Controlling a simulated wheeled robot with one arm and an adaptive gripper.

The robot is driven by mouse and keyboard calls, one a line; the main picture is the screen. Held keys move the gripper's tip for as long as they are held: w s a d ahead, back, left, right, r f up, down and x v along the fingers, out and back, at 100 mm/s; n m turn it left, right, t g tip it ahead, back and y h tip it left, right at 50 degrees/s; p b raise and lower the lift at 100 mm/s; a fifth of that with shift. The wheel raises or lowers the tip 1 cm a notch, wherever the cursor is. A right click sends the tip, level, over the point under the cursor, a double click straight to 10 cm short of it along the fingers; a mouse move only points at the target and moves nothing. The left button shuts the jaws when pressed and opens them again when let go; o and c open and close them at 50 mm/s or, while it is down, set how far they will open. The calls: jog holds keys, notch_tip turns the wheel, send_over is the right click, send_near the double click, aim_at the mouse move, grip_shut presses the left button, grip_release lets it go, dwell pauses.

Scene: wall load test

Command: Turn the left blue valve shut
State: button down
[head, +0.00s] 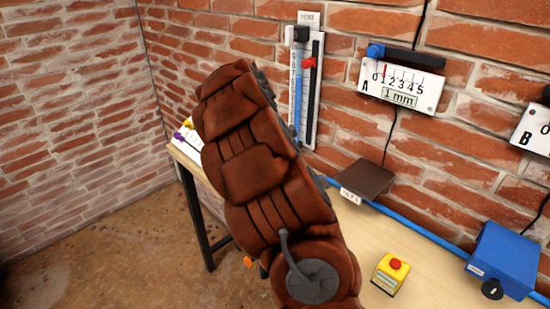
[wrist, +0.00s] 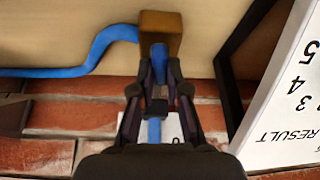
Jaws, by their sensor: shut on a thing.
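In the wrist view, a brass-coloured valve body (wrist: 176,24) stands at the top centre, with a blue hose (wrist: 108,38) running to it from the left. A blue valve handle (wrist: 154,131) extends from the body down between my fingers. My gripper (wrist: 159,88) is shut on this handle, one dark finger on each side. Only this one valve shows. In the head view my brown-covered arm hides the valve and my gripper.
A bench (head: 340,235) runs along the brick wall. On it are a yellow box with a red button (head: 390,273), a brown plate (head: 362,180) and a blue box with a black knob (head: 504,260). Gauge A (head: 402,86) and a VENT column (head: 313,90) hang above. A white card (wrist: 285,95) is close right of my gripper.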

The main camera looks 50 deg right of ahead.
jog(key=shift+m, duration=0.6)
jog(key=shift+g, duration=0.3)
jog(key=c, duration=1.2)
grip_release()
jog(key=shift+o, duration=0.2)
jog(key=v, duration=1.2)
